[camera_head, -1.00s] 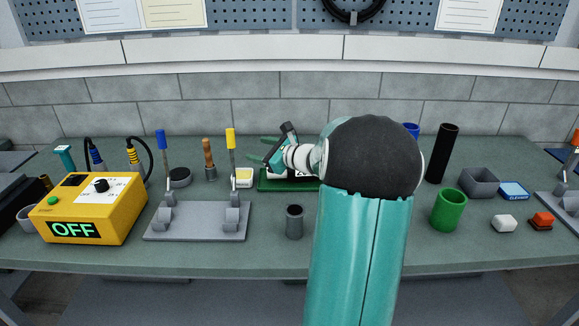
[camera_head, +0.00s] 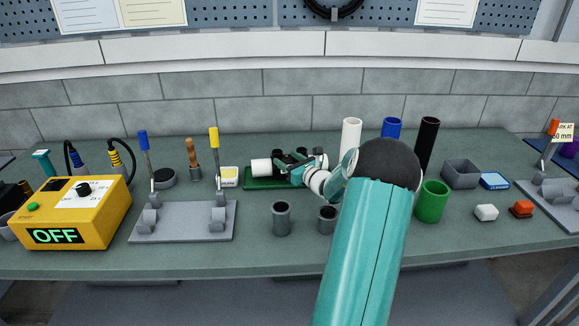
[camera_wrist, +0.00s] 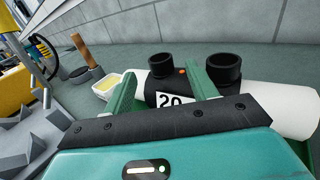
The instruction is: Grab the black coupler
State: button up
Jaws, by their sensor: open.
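The black coupler (camera_wrist: 223,72) is a dark body with two round black sockets, an orange dot and a white label reading "20". It sits on a white pipe (camera_wrist: 285,102). In the head view the coupler (camera_head: 280,156) and the pipe's left end (camera_head: 261,168) show above a green tray (camera_head: 256,184). My gripper (camera_wrist: 162,92) is open, its two green fingers apart and pointing at the coupler's labelled side. The fingertips overlap the coupler in the wrist view; I cannot tell whether they touch. In the head view my gripper (camera_head: 296,168) partly hides the coupler.
Grey cups (camera_head: 281,218) stand in front of the tray. A lever stand (camera_head: 185,222) and a yellow box reading "OFF" (camera_head: 80,215) are at left. White (camera_head: 350,138), blue (camera_head: 391,127) and black tubes (camera_head: 427,140) and a green cup (camera_head: 432,203) stand at right.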

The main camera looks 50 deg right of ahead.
aim_at(281, 154)
jog(key=x, duration=0.5)
jog(key=shift+w+d, duration=0.1)
jog(key=shift+w, duration=0.3)
grip_shut()
jog(key=shift+r, duration=0.1)
